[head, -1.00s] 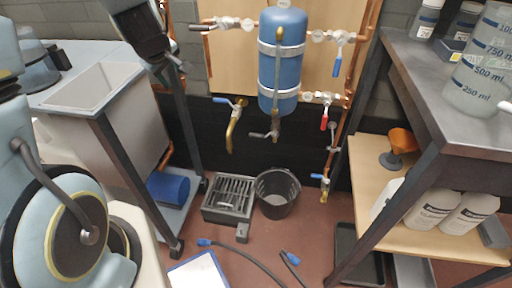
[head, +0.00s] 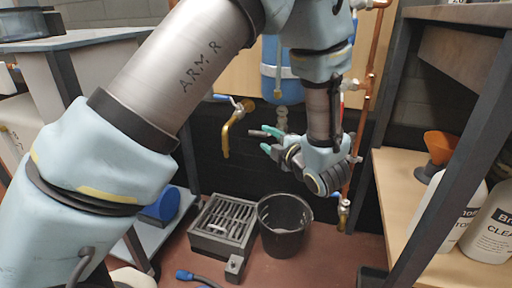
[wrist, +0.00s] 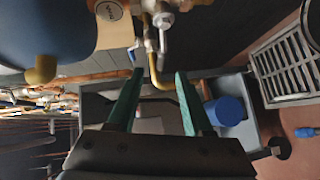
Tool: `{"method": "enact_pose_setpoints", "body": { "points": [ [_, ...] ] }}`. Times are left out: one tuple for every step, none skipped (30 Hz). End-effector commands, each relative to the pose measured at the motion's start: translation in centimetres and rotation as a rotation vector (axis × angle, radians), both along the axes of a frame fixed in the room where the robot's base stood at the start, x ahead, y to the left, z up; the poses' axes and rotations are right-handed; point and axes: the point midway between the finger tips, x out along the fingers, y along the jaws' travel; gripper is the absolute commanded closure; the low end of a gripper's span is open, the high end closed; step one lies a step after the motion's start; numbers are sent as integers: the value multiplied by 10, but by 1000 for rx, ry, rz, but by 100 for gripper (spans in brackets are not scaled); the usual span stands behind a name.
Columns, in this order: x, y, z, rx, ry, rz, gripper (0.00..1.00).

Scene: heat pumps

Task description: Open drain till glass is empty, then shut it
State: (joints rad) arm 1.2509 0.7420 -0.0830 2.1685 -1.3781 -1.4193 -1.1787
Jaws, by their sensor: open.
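The blue tank (head: 283,90) stands against the wooden panel, partly hidden by my arm. A pale drain fitting (head: 281,118) hangs below it, and a grey lever (head: 257,133) juts left there. My gripper (head: 268,141) has two green fingers, spread and empty, pointing left just beside this lever. Contact with the lever cannot be told. In the wrist view my gripper (wrist: 158,72) is also open. A metal valve (wrist: 163,20) shows beyond its tips, with a brass pipe (wrist: 155,76); the tank (wrist: 45,28) is at upper left. The liquid level in any glass is not visible.
A black bucket (head: 284,238) stands on the floor below, beside a grated box (head: 222,228). A blue-handled tap with a brass spout (head: 230,130) is left of the tank. A shelf (head: 398,200) with bottles and an orange funnel (head: 438,148) bounds the right.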

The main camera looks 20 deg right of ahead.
Motion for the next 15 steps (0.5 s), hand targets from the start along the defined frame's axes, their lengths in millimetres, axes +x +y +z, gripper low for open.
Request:
{"method": "enact_pose_setpoints", "body": {
  "points": [
    [-4,-1,-6,-4,-11,5,49],
    [-5,-1,-7,-6,-15,8,49],
    [-4,-1,-7,-10,-20,11,49],
    [-3,0,-7,-10,-22,13,49],
    [-1,0,-7,-11,-23,15,49],
    [3,0,-7,-12,-23,16,49],
    [7,1,-7,-12,-23,17,49],
    [12,1,-8,-12,-23,17,49],
    [18,2,-9,-12,-23,17,49],
    [23,2,-10,-12,-23,17,49],
    [29,2,-11,-13,-23,16,49],
    [37,2,-12,-13,-23,17,49],
    [43,3,-13,-12,-23,17,49],
    [48,3,-14,-12,-23,16,49],
    [56,3,-15,-11,-22,16,49]
  ]
}}
